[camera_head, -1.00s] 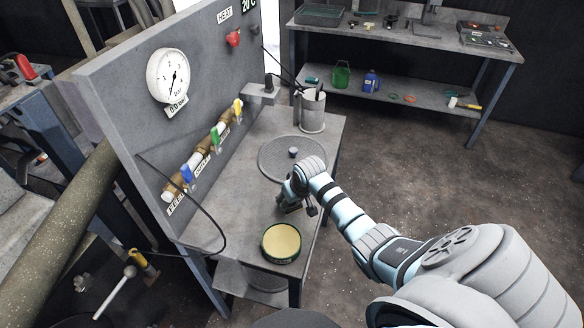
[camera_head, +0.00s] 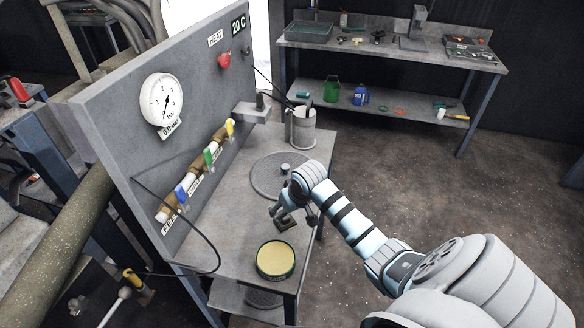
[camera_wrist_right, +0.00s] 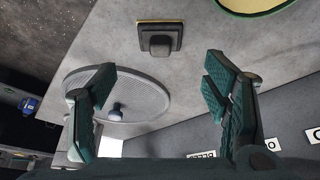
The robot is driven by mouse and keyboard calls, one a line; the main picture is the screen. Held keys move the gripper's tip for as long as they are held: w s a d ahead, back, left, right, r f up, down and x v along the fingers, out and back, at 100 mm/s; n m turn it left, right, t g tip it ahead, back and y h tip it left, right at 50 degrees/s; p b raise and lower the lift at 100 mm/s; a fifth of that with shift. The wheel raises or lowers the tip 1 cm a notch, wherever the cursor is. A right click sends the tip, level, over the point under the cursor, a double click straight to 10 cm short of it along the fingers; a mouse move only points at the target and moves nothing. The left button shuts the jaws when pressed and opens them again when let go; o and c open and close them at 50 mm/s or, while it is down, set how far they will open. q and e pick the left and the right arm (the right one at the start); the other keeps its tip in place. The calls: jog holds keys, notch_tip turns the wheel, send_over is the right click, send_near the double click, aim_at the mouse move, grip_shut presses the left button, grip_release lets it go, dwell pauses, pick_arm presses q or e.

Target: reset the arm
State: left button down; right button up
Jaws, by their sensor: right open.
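My right arm reaches in from the right in the head view, with its gripper (camera_head: 291,211) low over the grey bench (camera_head: 222,250). In the right wrist view the gripper (camera_wrist_right: 158,88) has its two green-padded fingers wide apart, with nothing between them. A small dark square block with a knob (camera_wrist_right: 160,39) lies on the bench just beyond the fingertips; it also shows below the gripper in the head view (camera_head: 287,224). My left gripper is not in view.
A round mesh screen (camera_head: 264,176) with a central knob, a yellow-topped round tin (camera_head: 275,260) and a grey canister (camera_head: 301,128) are on the bench. The upright panel carries a gauge (camera_head: 161,104) and coloured valves (camera_head: 209,156). Open floor lies right of the bench.

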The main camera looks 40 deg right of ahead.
jog(key=v, duration=0.4)
jog(key=shift+s+r, duration=0.15)
jog(key=shift+r, duration=0.15)
